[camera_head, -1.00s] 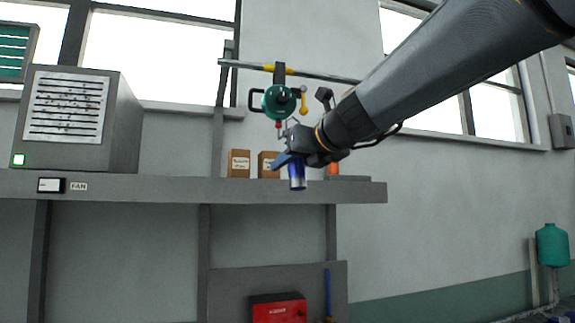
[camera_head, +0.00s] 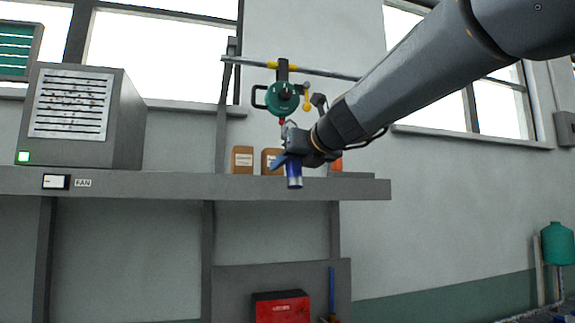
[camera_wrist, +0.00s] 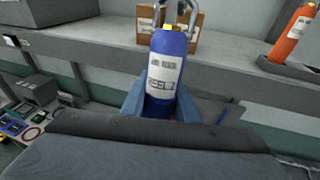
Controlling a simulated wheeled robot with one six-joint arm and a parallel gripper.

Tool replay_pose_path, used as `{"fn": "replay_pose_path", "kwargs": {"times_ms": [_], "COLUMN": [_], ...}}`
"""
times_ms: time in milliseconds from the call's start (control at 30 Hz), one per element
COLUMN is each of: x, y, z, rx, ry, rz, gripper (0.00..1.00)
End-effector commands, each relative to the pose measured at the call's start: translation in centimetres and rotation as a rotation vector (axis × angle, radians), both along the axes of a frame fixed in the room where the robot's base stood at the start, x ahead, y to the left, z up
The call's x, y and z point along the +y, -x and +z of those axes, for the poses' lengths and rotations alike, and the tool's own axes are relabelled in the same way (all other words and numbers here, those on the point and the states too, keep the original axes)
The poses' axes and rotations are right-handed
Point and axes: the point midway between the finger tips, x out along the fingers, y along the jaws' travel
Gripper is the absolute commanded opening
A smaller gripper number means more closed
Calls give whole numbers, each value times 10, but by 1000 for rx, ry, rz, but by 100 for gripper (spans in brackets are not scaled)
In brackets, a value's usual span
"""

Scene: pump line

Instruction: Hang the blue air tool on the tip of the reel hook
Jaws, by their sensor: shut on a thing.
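The blue air tool (camera_head: 294,174) hangs upright below my gripper (camera_head: 291,160) in the head view, in front of the shelf edge. In the wrist view the blue air tool (camera_wrist: 166,75) stands between the bluish fingers, with a white label, a yellow top and grey metal loop-like parts above it. My gripper is shut on it. The thin reel hook (camera_head: 288,124) appears just above my gripper. Whether the hook touches the tool's loop cannot be told.
A grey shelf (camera_head: 140,185) carries a fan box (camera_head: 75,115) and brown cartons (camera_head: 243,160). An orange tool (camera_wrist: 292,35) stands in a holder on the shelf at the right. A red box (camera_head: 281,308) is below.

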Motion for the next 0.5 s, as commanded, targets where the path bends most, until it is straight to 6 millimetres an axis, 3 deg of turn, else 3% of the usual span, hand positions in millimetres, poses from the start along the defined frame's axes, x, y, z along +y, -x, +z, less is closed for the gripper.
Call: {"fn": "replay_pose_path", "kwargs": {"times_ms": [500], "x": [7], "y": [-25], "z": [-1], "rx": [-2], "ry": [-1], "rz": [0], "gripper": [0]}}
